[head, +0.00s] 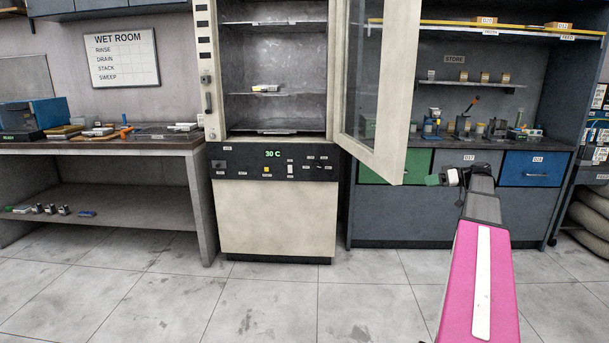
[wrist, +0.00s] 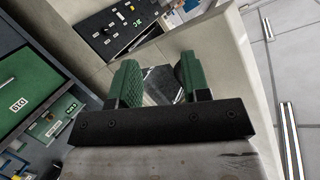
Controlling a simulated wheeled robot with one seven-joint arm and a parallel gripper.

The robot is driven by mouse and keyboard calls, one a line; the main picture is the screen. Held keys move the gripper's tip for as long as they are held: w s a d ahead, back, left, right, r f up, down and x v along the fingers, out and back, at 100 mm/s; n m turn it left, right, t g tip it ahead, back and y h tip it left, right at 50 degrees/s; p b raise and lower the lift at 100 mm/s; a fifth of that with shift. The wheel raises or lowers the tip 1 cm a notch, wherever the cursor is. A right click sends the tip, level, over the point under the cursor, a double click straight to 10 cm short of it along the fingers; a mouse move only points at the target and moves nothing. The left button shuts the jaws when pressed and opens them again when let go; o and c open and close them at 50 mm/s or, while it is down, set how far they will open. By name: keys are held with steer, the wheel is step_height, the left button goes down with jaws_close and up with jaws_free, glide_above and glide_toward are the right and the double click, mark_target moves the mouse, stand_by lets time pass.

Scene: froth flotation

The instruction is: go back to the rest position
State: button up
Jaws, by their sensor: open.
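My gripper (head: 444,178) is at the end of my pink and grey arm, low in front of the drawer fronts and just right of the open cabinet door's lower corner. In the wrist view its two green finger pads (wrist: 158,80) stand apart, so it is open. A grey, glossy patch shows between them, and I cannot tell what it is. The cream cabinet door (head: 392,130) stands swung open toward me. Its cream frame (wrist: 228,50) lies close behind the fingers in the wrist view; I cannot tell whether they touch.
The tall cabinet's control panel (head: 272,165) reads 30 C. A small item (head: 266,88) lies on its inner shelf. A green drawer (head: 405,166) and a blue drawer (head: 537,168) are behind my gripper. A cluttered bench (head: 110,148) stands left. The tiled floor (head: 250,300) in front is clear.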

steer(key=s+a+f+m+g+h, duration=0.2)
steer(key=s+a+f+m+h, duration=0.15)
steer(key=a+f, duration=0.95)
steer(key=s+a+f+m+g+h, duration=0.1)
steer(key=s+a+f+m+h, duration=0.1)
steer(key=s+a+f+h, duration=0.3)
steer(key=s+a+f+m+g+h, duration=0.2)
steer(key=s+a+f+h, duration=0.3)
steer(key=s+a+f, duration=0.5)
steer(key=s+f+m, duration=0.1)
steer(key=s+f, duration=0.4)
steer(key=shift+s+a, duration=0.4)
steer(key=shift+f, duration=0.1)
